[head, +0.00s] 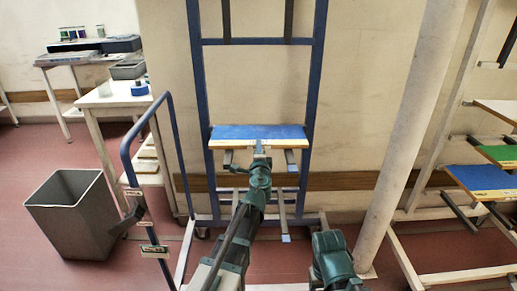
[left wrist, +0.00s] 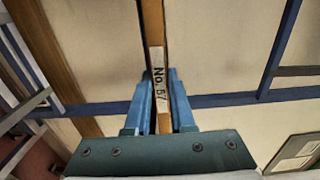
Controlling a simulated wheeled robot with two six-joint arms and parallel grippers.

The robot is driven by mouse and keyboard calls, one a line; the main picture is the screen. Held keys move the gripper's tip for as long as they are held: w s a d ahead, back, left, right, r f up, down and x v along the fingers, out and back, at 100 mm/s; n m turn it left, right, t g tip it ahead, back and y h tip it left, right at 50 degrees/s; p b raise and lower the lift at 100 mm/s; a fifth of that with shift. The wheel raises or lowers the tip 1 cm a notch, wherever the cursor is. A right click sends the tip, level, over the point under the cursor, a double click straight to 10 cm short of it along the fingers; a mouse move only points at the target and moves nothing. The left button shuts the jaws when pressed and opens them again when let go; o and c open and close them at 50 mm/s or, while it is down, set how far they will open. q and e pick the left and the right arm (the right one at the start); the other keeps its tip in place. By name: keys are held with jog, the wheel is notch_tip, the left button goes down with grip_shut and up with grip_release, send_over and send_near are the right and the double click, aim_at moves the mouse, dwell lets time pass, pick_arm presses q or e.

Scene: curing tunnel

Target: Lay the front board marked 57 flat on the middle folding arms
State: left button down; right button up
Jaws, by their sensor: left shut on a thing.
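The blue-topped board (head: 258,132) has a pale front edge and is level at the blue rack in the head view. In the left wrist view its edge bears a label reading "No. 57" (left wrist: 158,90). My left gripper (head: 260,148) is shut on the middle of that front edge, its blue fingers (left wrist: 160,95) on either side of it. The middle folding arms show below the board, one to the left (head: 228,158) and one to the right (head: 290,157). I cannot tell whether the board touches them. My right gripper is out of view; only part of my right arm shows.
The blue rack (head: 197,80) stands against the wall, with lower folding arms (head: 284,222). A blue-handled trolley (head: 128,155) and a grey bin (head: 72,215) are left. A pale post (head: 410,120) and another rack with blue and green boards (head: 485,178) are right.

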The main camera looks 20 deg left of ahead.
pick_arm(q)
jog(key=shift+f+b, duration=0.55)
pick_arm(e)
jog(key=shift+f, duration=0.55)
pick_arm(q)
jog(key=c, duration=0.7)
grip_release()
jog(key=shift+r, duration=0.1)
jog(key=shift+s, duration=0.1)
